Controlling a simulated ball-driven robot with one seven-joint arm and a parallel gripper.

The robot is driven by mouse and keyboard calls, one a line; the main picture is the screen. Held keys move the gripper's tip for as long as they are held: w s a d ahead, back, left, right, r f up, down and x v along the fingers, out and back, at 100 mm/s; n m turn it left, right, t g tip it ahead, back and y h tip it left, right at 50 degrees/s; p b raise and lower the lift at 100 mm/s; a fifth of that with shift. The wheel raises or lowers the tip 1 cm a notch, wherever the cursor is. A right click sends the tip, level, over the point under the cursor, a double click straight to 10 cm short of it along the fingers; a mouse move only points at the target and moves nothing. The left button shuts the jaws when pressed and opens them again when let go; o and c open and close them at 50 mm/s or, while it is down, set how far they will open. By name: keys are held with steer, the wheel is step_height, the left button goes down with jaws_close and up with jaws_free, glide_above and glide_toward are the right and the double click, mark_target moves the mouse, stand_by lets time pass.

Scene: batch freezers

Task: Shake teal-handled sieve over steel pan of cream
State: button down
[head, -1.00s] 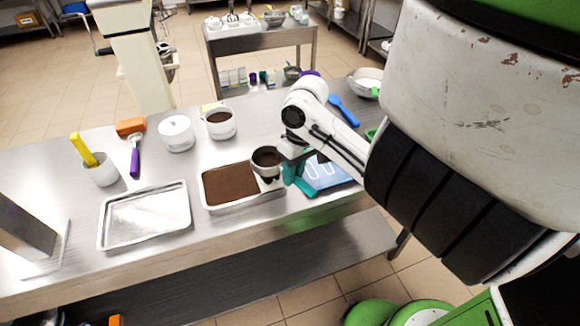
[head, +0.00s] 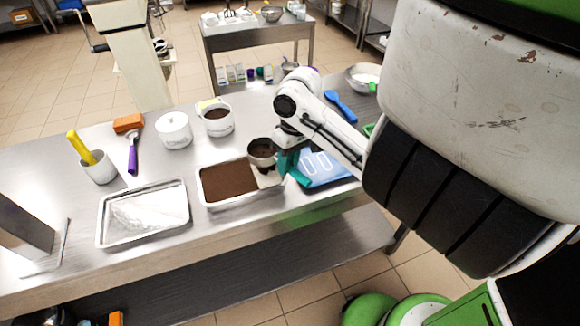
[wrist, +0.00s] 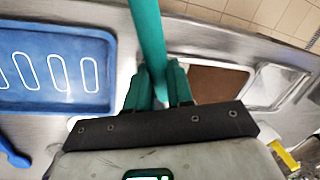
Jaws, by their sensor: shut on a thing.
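The sieve (head: 261,150) is a small round cup with dark brown powder in it. It is above the right end of the steel pan (head: 212,208), slightly raised. The pan's surface is mostly covered in brown, with a pale patch of cream (head: 268,179) at the right end. My gripper (head: 287,160) is shut on the sieve's teal handle (head: 298,176). In the wrist view the handle (wrist: 148,35) runs up between the teal fingers of my gripper (wrist: 158,90). The pan's brown surface (wrist: 217,82) shows just right of the fingers.
An empty steel tray (head: 145,212) lies left of the pan.

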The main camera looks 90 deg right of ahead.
steer(key=shift+w+d, duration=0.2)
steer(key=shift+d, duration=0.25)
steer(key=a, duration=0.1)
steer(key=s+a, duration=0.1)
steer(key=a, duration=0.1)
steer(key=shift+s+a, duration=0.1)
steer(key=shift+s, duration=0.1)
steer(key=shift+w+d, duration=0.35)
steer(key=shift+d, duration=0.45)
steer(key=shift+w+d, duration=0.35)
steer(key=shift+d, duration=0.45)
steer(key=shift+s+a, duration=0.35)
steer(key=shift+a, duration=0.5)
steer(key=shift+s+a, duration=0.35)
steer(key=shift+a, duration=0.45)
steer(key=shift+r, duration=2.45)
